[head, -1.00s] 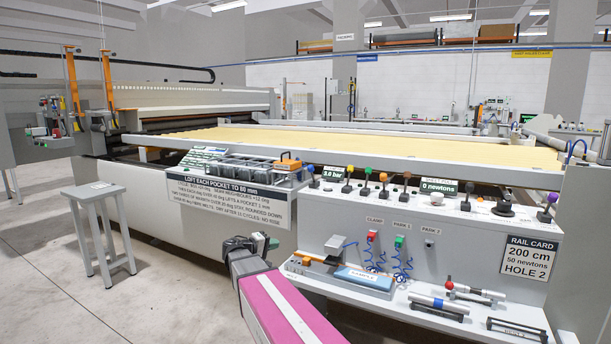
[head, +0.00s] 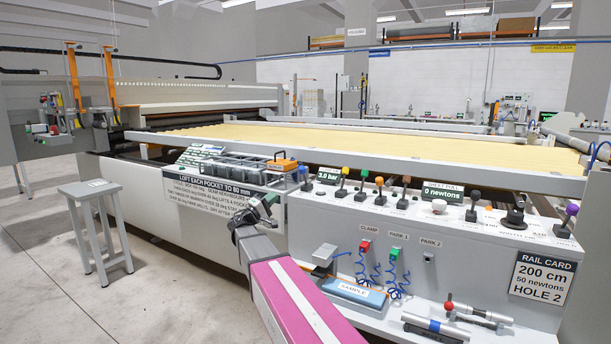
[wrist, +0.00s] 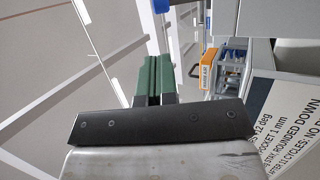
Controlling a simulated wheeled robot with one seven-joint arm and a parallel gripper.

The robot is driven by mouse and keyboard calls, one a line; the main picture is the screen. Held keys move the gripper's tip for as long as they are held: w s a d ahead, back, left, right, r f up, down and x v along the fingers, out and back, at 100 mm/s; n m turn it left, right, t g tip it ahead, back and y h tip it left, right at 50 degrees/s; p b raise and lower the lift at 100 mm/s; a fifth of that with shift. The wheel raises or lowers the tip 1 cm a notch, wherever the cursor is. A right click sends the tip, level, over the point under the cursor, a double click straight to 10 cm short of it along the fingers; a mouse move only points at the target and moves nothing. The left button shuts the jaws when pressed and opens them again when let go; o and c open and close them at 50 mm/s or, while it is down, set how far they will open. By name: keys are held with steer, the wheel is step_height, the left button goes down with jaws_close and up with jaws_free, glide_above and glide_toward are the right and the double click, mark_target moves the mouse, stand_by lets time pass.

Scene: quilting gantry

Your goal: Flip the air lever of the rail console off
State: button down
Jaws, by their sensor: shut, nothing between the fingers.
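The rail console (head: 325,215) is the pale ledge along the front of the machine. A 3.0 bar display (head: 328,176) stands at the left end of the row. The lever labels are too small to read, so I cannot tell which is the air lever. My gripper (head: 268,203) is left of and in front of the row, touching no lever. Its green fingers (wrist: 152,78) are shut and empty.
A rack of dark pockets (head: 238,170) with an orange-topped item (head: 282,165) lies just beyond my gripper. A blue sample block (head: 354,291) and tools lie on the lower shelf. A grey stool (head: 90,190) stands left, with open floor around it.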

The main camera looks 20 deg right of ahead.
steer(key=shift+w+d+r, duration=0.1)
steer(key=shift+w+d, duration=0.05)
steer(key=shift+d, duration=0.1)
glide_toward(304, 176)
steer(key=d+r, duration=0.1)
steer(key=r, duration=0.1)
steer(key=w+d+r, duration=0.1)
steer(key=d+r, duration=0.2)
steer(key=shift+w+r, duration=0.25)
steer(key=shift+r, duration=0.05)
steer(key=shift+d+r, duration=0.1)
stand_by(0.5)
